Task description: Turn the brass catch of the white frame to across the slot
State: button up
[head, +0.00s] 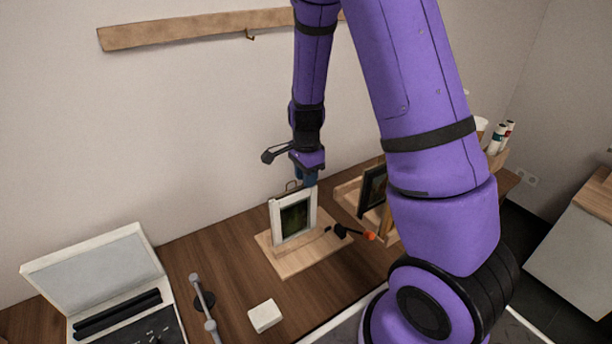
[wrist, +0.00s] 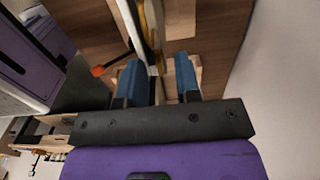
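The white frame (head: 277,222) stands upright on a light wooden base (head: 290,264) with a dark picture in it. My gripper (head: 307,179) points down at the frame's top right corner. In the wrist view, my blue fingers (wrist: 161,66) are apart, with a gap between them. The white frame's edge (wrist: 134,25) runs down toward this gap. A brass-coloured piece (wrist: 152,22), probably the catch, shows beside that edge, just ahead of the gap. I cannot tell its angle to the slot or whether a finger touches it. The catch is not discernible in the head view.
A white block (head: 265,316), a grey lamp-like stand (head: 203,300) and an open white case (head: 95,262) are at the left.

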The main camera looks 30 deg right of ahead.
grip_shut()
jog(key=n, duration=0.4)
jog(key=shift+n, duration=0.3)
jog(key=n, duration=0.4)
jog(key=shift+n, duration=0.3)
jog(key=n, duration=0.4)
jog(key=shift+n, duration=2.4)
